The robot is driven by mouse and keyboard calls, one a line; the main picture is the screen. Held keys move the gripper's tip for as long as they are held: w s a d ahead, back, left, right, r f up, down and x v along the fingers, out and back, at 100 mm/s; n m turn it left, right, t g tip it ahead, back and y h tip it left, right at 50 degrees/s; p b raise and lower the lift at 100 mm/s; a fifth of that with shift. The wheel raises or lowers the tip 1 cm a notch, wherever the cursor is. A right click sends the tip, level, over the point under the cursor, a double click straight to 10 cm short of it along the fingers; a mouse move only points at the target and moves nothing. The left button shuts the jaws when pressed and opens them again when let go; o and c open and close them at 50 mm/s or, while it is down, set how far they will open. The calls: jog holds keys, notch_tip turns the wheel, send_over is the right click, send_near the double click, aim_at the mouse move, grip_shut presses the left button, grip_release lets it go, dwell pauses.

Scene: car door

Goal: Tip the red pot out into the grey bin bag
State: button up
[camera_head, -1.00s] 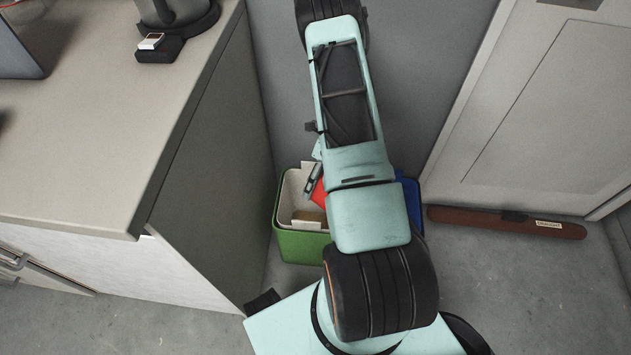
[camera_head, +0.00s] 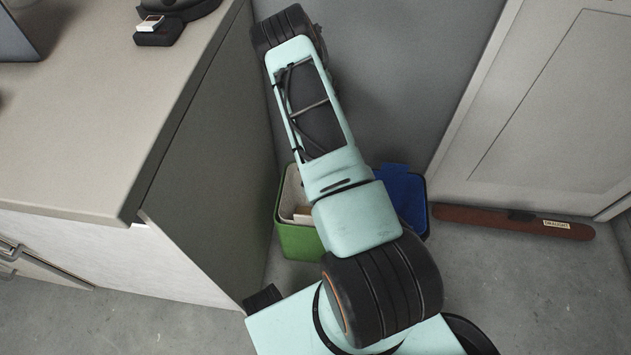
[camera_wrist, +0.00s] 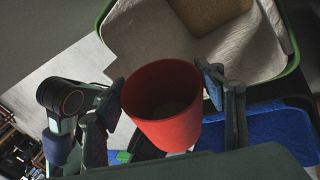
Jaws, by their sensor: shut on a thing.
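The red pot (camera_wrist: 172,132) is between the two fingers of my gripper (camera_wrist: 166,92) in the wrist view, gripped at its sides. Its open mouth faces the camera, and its inside is dark, so I cannot tell what it holds. The pale grey bag (camera_wrist: 150,40) lines a green bin (camera_head: 301,243) and lies just beyond the pot in the wrist view. It shows partly in the head view (camera_head: 291,190), beside my arm. A brown piece (camera_wrist: 212,10) lies in the bag. In the head view my arm hides the pot and gripper.
A blue bin (camera_head: 404,194) stands right of the green one, close beside it. A counter (camera_head: 90,130) with a tall side panel is at left. A brown draught stopper (camera_head: 510,222) lies along the door (camera_head: 555,110) at right.

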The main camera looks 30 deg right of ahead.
jog(key=shift+w+a+f+g+b, duration=0.15)
jog(key=shift+f+g+b, duration=0.25)
jog(key=shift+b, duration=0.55)
dwell(1.4)
jog(key=shift+r+p, duration=1.5)
jog(key=shift+r, duration=1.1)
